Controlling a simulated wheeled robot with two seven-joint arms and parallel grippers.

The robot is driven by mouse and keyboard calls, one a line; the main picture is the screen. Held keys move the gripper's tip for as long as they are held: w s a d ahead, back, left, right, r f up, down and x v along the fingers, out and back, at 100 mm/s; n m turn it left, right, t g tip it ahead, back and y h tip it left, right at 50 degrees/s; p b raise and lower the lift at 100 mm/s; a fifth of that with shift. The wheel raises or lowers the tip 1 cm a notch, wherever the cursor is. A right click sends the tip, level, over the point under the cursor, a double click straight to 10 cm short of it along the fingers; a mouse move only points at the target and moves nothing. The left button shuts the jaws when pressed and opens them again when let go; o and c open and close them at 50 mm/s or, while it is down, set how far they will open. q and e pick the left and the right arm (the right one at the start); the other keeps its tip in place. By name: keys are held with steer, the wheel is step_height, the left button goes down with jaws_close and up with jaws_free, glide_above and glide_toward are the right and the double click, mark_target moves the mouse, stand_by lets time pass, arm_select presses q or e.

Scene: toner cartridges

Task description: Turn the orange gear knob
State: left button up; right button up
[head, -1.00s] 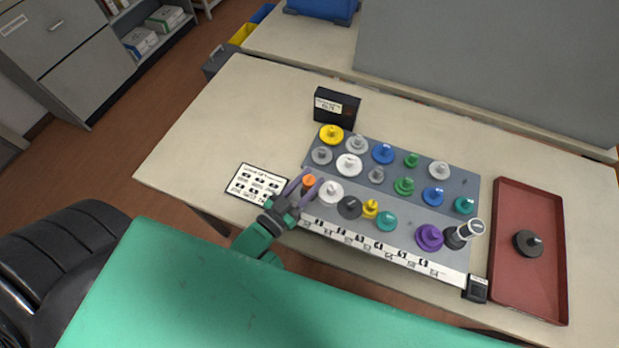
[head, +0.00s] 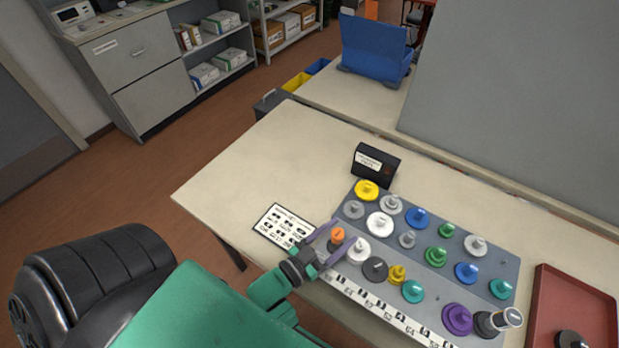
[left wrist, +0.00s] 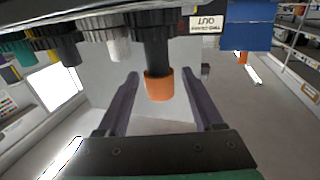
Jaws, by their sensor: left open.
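The orange gear knob (head: 337,234) stands at the near left corner of the grey gear board (head: 440,279). My left gripper (head: 334,242) is open, with its purple fingers on either side of the knob. In the left wrist view the knob (left wrist: 159,86) has an orange cap on a black shaft. It sits between the two open fingers (left wrist: 160,100), with a visible gap on each side. Whether a finger touches it in the head view I cannot tell. My right gripper is not in view.
Several coloured gears crowd the board, with a white gear (head: 357,251) close beside the orange knob. A printed card (head: 283,228) lies left of it. A black box (head: 375,166) stands behind the board. A red tray (head: 578,300) is at the right.

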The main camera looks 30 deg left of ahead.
arm_select(q)
steer(key=b+v, duration=0.2)
steer(key=v, duration=1.2)
steer(key=shift+s, duration=0.15)
